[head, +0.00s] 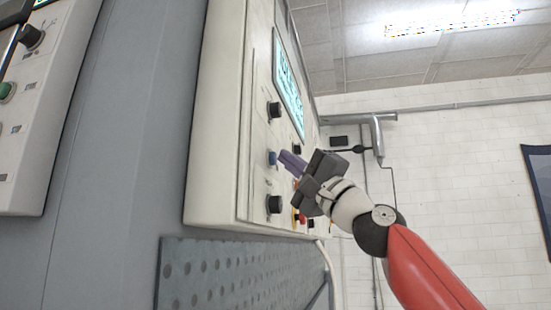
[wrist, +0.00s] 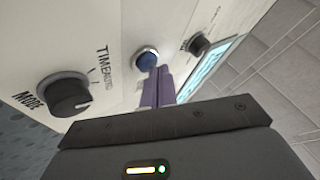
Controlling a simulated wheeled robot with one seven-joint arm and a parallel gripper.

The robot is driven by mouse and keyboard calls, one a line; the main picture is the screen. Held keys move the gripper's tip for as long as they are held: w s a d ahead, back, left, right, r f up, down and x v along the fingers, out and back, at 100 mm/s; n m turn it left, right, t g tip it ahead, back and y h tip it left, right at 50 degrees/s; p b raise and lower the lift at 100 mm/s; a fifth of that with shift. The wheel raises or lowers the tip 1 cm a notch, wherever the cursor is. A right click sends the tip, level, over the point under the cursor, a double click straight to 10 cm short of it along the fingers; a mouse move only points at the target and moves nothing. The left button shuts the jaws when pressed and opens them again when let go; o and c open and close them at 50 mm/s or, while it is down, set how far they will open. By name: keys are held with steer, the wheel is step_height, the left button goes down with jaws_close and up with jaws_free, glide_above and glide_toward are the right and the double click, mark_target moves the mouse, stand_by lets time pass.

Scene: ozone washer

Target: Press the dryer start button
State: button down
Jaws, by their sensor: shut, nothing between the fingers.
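A cream control panel (head: 222,120) fills the middle of the head view, seen at a steep angle. A blue round button (head: 272,158) sits on it between two black knobs; it also shows in the wrist view (wrist: 146,58) with a metal ring around it. My gripper (head: 283,155) is shut and empty, its purple fingers pointing at the blue button. In the wrist view the fingertips (wrist: 160,70) overlap the button's lower right edge. I cannot tell whether they touch it. No label reading dryer start is legible.
A black knob (wrist: 68,96) marked MODE and TIME is left of the button, and another knob (wrist: 198,44) is right. A lit screen (head: 288,80) sits above. A second panel with a green button (head: 7,91) stands at far left. A perforated grey panel (head: 230,275) lies below.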

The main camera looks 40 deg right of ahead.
steer(key=shift+w+a, duration=0.25)
steer(key=shift+w, duration=0.05)
stand_by(0.5)
steer(key=shift+s+d, duration=0.55)
steer(key=shift+s, duration=0.15)
steer(key=s+d, duration=0.3)
steer(key=shift+s+d+p, duration=0.15)
steer(key=shift+s+p, duration=0.2)
steer(key=shift+s, duration=0.05)
stand_by(1.0)
